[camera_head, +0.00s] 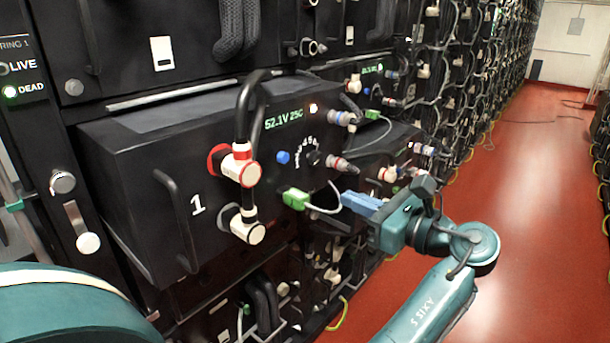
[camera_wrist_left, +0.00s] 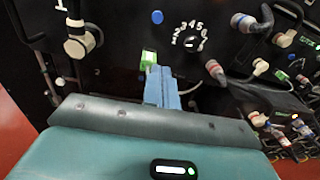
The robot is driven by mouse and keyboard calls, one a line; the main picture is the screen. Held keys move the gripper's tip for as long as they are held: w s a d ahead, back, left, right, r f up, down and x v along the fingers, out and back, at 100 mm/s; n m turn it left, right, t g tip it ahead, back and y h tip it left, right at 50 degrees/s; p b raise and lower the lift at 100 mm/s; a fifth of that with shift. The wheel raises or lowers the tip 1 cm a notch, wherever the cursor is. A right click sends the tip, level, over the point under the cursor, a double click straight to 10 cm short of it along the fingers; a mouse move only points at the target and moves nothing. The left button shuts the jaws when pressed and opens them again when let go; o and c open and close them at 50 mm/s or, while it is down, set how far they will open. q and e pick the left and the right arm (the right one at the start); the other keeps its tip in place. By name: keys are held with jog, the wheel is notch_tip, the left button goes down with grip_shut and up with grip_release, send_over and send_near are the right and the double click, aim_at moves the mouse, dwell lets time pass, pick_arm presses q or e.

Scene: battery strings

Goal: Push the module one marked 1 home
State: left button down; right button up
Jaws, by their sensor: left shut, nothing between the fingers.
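Module one (camera_head: 198,205) is a black box marked with a white 1. It juts out of the rack in the head view, with a handle at its left, red and white plugs, a dial and a lit 52.1V readout. Its dial panel (camera_wrist_left: 205,62) shows in the left wrist view. My left gripper (camera_head: 362,203) has blue fingers, shut and empty, near the module's lower right front. In the left wrist view the fingertips (camera_wrist_left: 161,86) appear just below the green connector (camera_wrist_left: 148,58); contact cannot be told. My right gripper is not in view.
Other modules fill the rack above, below (camera_head: 240,300) and to the right (camera_head: 385,150). Cables (camera_head: 250,110) loop in front of module one. A dead/live indicator panel (camera_head: 22,80) stands at the left. The red aisle floor (camera_head: 530,190) is open at the right.

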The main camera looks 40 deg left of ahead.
pick_arm(q)
notch_tip(320, 180, up, 2)
jog(key=d, duration=0.1)
jog(key=p, duration=0.1)
send_near(286, 163)
jog(key=shift+g+y, duration=0.3)
jog(key=shift+g, duration=0.1)
jog(key=a, duration=0.4)
jog(key=w+a, duration=0.1)
jog(key=a, duration=0.1)
jog(key=shift+a+f, duration=0.2)
jog(key=shift+a, duration=0.2)
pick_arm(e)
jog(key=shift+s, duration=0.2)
